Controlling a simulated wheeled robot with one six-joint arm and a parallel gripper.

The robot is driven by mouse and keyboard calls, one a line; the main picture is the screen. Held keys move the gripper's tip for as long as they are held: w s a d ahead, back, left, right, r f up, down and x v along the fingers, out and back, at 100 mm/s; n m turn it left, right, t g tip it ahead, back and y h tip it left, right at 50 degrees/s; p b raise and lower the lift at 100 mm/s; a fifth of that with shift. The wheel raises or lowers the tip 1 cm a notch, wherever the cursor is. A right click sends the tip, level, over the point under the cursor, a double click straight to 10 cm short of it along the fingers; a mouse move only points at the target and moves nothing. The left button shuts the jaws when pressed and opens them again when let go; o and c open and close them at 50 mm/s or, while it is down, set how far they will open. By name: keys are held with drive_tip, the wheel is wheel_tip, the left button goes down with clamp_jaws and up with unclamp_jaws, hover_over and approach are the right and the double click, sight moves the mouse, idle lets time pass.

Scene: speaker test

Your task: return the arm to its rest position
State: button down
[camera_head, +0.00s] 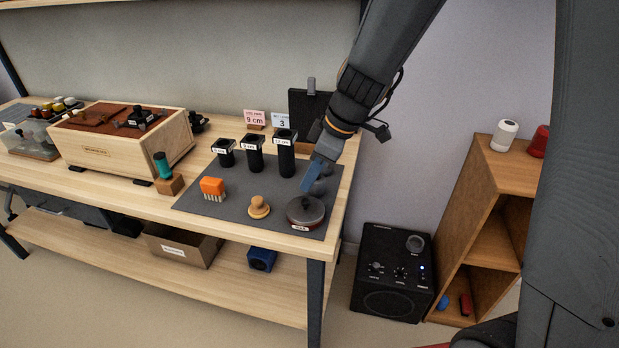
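My arm (378,55) reaches down from the top of the camera_head view, bent over the right end of the wooden workbench (135,196). My gripper (307,188), with blue fingers, points down over the dark mat (232,222). It is just above and behind a round dark lidded tin (306,212). I cannot tell whether it touches the tin. The fingers overlap from this angle, so their opening is hidden. A dark rounded shape (325,170) shows just right of the fingers.
Three black labelled cylinders (255,160) stand left of my gripper. A wooden knob (259,207) and an orange brush (212,188) are on the mat. A dark panel (305,112) stands behind. A black speaker (393,272) and a wooden shelf (505,180) are at right.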

sight(304, 200)
drive_tip(key=shift+f+b, duration=1.7)
drive_tip(key=shift+r, duration=0.15)
wheel_tip(304, 200, up, 7)
drive_tip(key=p, duration=0.4)
idle(0.7)
drive_tip(key=s+d+f+m+g+h, duration=0.1)
drive_tip(key=s+d+f+m+h, duration=0.3)
drive_tip(key=s+d+m, duration=1)
drive_tip(key=shift+s+f, duration=0.45)
drive_tip(key=shift+f, duration=0.1)
